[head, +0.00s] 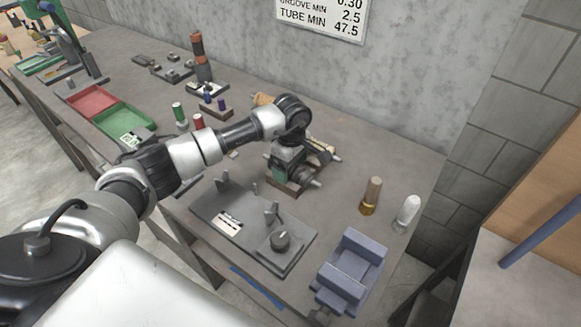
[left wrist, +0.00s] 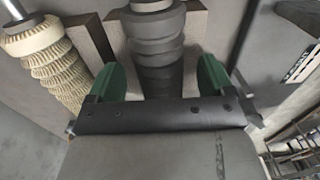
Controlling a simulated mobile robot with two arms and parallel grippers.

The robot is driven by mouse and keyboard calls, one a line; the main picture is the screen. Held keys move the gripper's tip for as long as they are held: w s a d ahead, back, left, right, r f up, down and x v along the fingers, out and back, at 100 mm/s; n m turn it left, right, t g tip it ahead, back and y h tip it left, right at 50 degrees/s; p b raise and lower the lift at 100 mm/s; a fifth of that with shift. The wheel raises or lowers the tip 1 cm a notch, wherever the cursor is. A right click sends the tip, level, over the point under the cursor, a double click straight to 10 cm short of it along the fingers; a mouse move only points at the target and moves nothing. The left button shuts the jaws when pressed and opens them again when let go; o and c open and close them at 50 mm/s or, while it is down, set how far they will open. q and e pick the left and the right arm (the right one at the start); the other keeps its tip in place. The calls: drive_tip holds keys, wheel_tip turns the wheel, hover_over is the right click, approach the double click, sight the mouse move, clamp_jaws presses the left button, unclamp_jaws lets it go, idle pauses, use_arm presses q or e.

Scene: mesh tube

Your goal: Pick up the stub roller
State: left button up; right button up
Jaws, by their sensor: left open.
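My left gripper (head: 285,172) is over a brown rack (head: 280,186) of rollers on the bench, pointing down. In the left wrist view its green fingers (left wrist: 160,80) are open, one on each side of a dark grey ribbed roller (left wrist: 157,50). This roller rests in the rack; I cannot tell whether the fingers touch it, or whether it is the stub roller. A cream, rough-textured roller (left wrist: 50,62) with a metal shaft lies beside it on the left. In the head view my gripper and arm hide much of the rack. My right gripper is not in view.
A dark plate with posts and a knob (head: 280,240) lies in front of the rack. A blue cradle (head: 349,268), a brass-based tool (head: 371,197) and a white-topped bottle (head: 408,212) stand to the right. Red (head: 91,101) and green (head: 124,122) trays are at left. The wall is behind.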

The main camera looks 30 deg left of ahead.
use_arm(q)
drive_tip(key=c, duration=1.1)
drive_tip(key=shift+r, duration=0.1)
drive_tip(key=shift+c, duration=0.6)
